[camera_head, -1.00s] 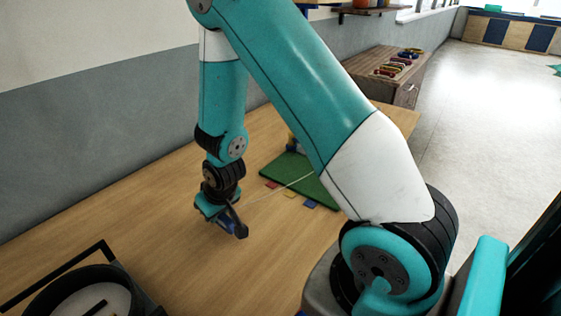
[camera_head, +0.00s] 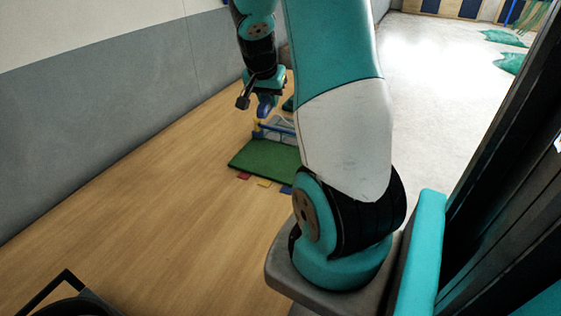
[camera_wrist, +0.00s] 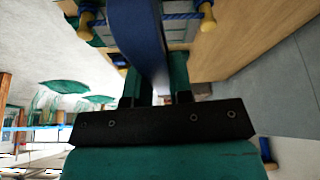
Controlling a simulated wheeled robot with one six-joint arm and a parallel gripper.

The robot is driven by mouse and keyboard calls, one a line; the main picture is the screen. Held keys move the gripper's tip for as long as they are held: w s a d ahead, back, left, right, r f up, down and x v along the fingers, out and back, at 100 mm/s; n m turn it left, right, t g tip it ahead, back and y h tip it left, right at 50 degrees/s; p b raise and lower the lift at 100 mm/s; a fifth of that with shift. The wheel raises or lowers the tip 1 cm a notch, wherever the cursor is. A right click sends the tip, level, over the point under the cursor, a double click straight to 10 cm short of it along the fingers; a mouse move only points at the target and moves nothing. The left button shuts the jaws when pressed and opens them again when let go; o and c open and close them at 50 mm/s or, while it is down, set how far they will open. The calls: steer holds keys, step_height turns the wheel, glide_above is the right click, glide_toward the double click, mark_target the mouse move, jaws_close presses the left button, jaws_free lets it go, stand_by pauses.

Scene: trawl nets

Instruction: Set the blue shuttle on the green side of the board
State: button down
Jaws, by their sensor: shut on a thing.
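My gripper (camera_wrist: 155,85) is shut on the blue shuttle (camera_wrist: 137,30), which fills the space between the dark fingers in the wrist view. In the head view the shuttle (camera_head: 266,104) shows as a small blue shape under my wrist, above the far part of the board. The board's green side (camera_head: 262,158) lies on the table, on the near side of a low frame with a blue bar (camera_head: 277,131) and yellow posts. My arm hides the board's right part. Whether the shuttle touches anything is unclear.
Red, yellow and blue tabs (camera_head: 263,182) line the green side's near edge. The wooden table (camera_head: 150,210) is clear to the left, beside a grey wall. Yellow pegs (camera_wrist: 207,16) with blue cord stand close to the shuttle in the wrist view. A dark-rimmed object sits at the near left corner.

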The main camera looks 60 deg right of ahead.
steer(key=s+d+r+m, duration=0.2)
steer(key=p, duration=0.2)
glide_above(283, 158)
steer(key=a, duration=0.1)
steer(key=shift+g, duration=0.3)
step_height(283, 158, down, 16)
steer(key=shift+r, duration=0.2)
steer(key=shift+f, duration=2.3)
steer(key=shift+f, duration=0.15)
steer(key=c, duration=1)
jaws_free()
